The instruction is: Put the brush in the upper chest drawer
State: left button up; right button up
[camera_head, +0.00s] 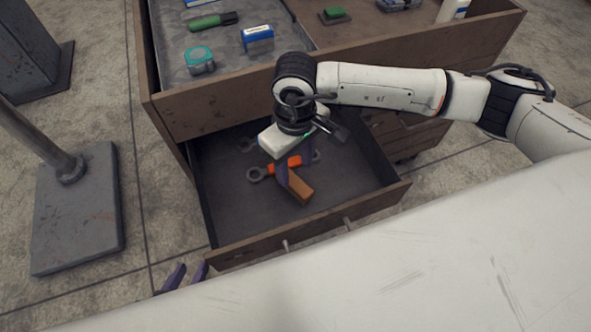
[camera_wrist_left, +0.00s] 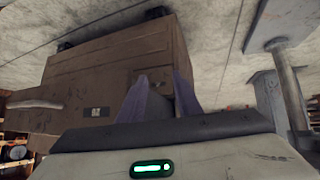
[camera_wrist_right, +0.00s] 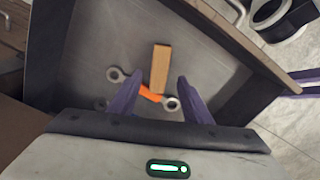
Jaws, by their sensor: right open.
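A brown, block-shaped thing with a wood look (camera_head: 300,187) lies in the open drawer (camera_head: 235,205) of the chest; it may be the brush, but no bristles show. It also shows in the right wrist view (camera_wrist_right: 160,68), just beyond and between the fingertips. My right gripper (camera_head: 295,168) points down into the drawer, open and empty, with its purple fingers either side of the block's near end in its own view. My left gripper (camera_head: 185,277) is open and empty outside the drawer, at its front left corner; its fingers also show in the left wrist view (camera_wrist_left: 160,95).
An orange-handled wrench (camera_head: 285,165) lies beside the block, under my right gripper. A metal stand (camera_head: 75,215) stands left. The drawer's front left is clear.

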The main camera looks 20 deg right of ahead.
aim_at(295, 183)
notch_tip(295, 183, up, 8)
jog(key=shift+r, duration=0.1)
dwell(0.6)
